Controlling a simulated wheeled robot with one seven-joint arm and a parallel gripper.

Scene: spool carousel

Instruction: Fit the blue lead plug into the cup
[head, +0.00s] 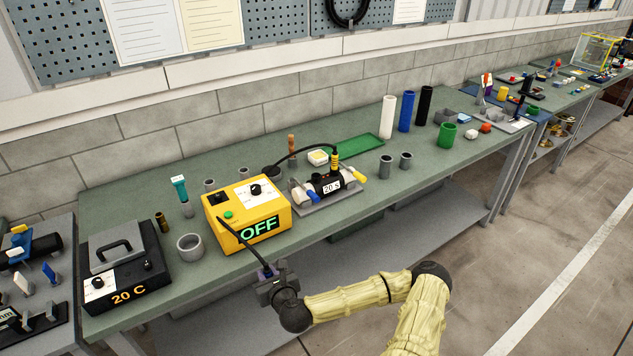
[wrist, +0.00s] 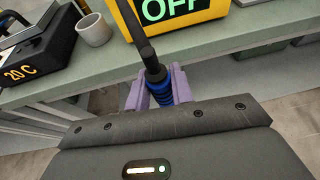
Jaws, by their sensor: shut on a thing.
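My gripper (head: 266,272) is in front of the bench's front edge, below the yellow box. In the wrist view, its purple fingers (wrist: 154,92) are shut on the blue lead plug (wrist: 160,92). The plug has a ribbed blue body, and a stiff black lead runs up from it towards the yellow box. A wide grey open cup (head: 190,247) stands on the bench left of the yellow box and also shows in the wrist view (wrist: 94,30). It is apart from the plug. I cannot tell whether this is the task's cup, as smaller grey cylinders also stand here.
The yellow box (head: 246,215) reads OFF. A black unit marked 20 C (head: 125,275) is at left. Small grey cylinders (head: 385,166) stand further right.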

